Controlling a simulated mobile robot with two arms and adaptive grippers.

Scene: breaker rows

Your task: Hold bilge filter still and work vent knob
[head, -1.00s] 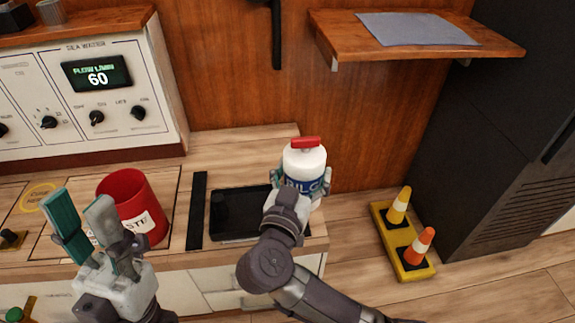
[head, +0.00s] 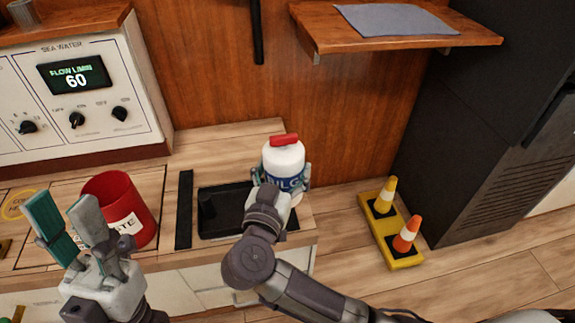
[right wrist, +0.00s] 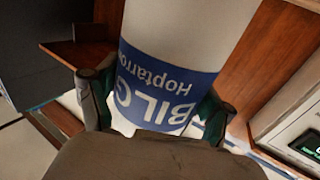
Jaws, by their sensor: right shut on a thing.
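The bilge filter (head: 284,158) is a white bottle with a blue label reading "BILG". It is upright at the right end of the counter, by the black tray. The red vent knob (head: 284,140) is a short bar across its top. My right gripper (head: 281,179) is shut around the filter's body. In the right wrist view the filter (right wrist: 175,45) fills the middle, with a finger on each side of the label; its top is out of that view. Whether its base touches the counter is hidden. My left gripper (head: 63,213) is open and empty, at lower left, apart from the filter.
A red waste bin (head: 117,205) stands just right of my left gripper. A black tray (head: 222,212) lies between bin and filter. A shelf with a grey cloth (head: 402,19) juts out at upper right. A yellow stand with cones (head: 376,228) is on the right. A control panel (head: 100,142) is at left.

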